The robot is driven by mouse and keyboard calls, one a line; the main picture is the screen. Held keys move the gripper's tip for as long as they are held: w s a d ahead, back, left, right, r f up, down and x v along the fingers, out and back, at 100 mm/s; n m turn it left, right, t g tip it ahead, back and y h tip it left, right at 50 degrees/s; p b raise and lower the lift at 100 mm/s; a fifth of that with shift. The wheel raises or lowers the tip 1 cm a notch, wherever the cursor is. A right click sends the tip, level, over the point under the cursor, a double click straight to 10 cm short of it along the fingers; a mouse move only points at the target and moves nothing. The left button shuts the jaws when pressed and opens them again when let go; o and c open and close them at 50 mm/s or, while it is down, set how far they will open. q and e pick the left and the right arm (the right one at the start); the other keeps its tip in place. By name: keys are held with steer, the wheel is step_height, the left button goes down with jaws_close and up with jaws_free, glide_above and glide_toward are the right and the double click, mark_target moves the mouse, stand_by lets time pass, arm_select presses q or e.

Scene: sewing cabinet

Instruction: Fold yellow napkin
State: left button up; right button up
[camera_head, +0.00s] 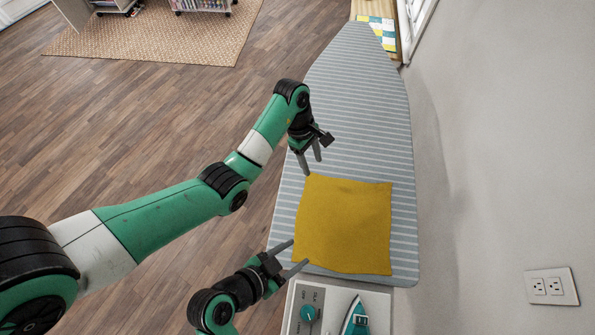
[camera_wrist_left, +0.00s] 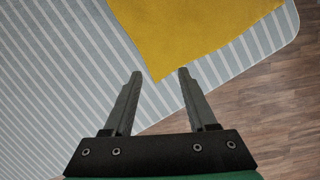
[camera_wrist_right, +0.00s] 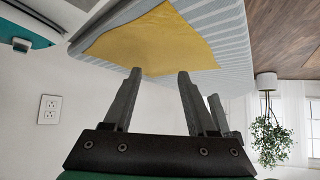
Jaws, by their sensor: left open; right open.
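The yellow napkin (camera_head: 343,226) lies flat and spread out as a rough square on the striped ironing board (camera_head: 355,110). My left gripper (camera_head: 312,165) is open and empty near the napkin's upper left corner. In the left wrist view the napkin's corner (camera_wrist_left: 165,65) lies just ahead, between the fingertips (camera_wrist_left: 159,72). My right gripper (camera_head: 298,253) is open at the napkin's lower left corner. In the right wrist view the napkin (camera_wrist_right: 150,42) lies ahead of the open fingers (camera_wrist_right: 160,73). I cannot tell whether either gripper touches the cloth.
A teal iron (camera_head: 355,318) stands on a white panel with a teal knob (camera_head: 308,313) below the board's near end. A wall with an outlet (camera_head: 552,287) is on the right. Wooden floor (camera_head: 150,120) lies left. A patterned cloth (camera_head: 378,30) is at the far end.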

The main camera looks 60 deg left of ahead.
mark_target(313, 179)
arm_select(q)
step_height(313, 179, down, 8)
steer(key=shift+w+r, duration=0.15)
arm_select(e)
steer(key=f, duration=0.7)
steer(key=shift+w+f, duration=0.2)
steer(key=shift+f, duration=0.1)
arm_select(q)
steer(key=shift+f, duration=0.2)
arm_select(e)
steer(key=shift+f, duration=0.25)
arm_select(q)
jaws_close()
arm_select(e)
jaws_close()
arm_select(q)
steer(key=shift+r, duration=0.15)
arm_select(e)
steer(key=shift+r, duration=0.15)
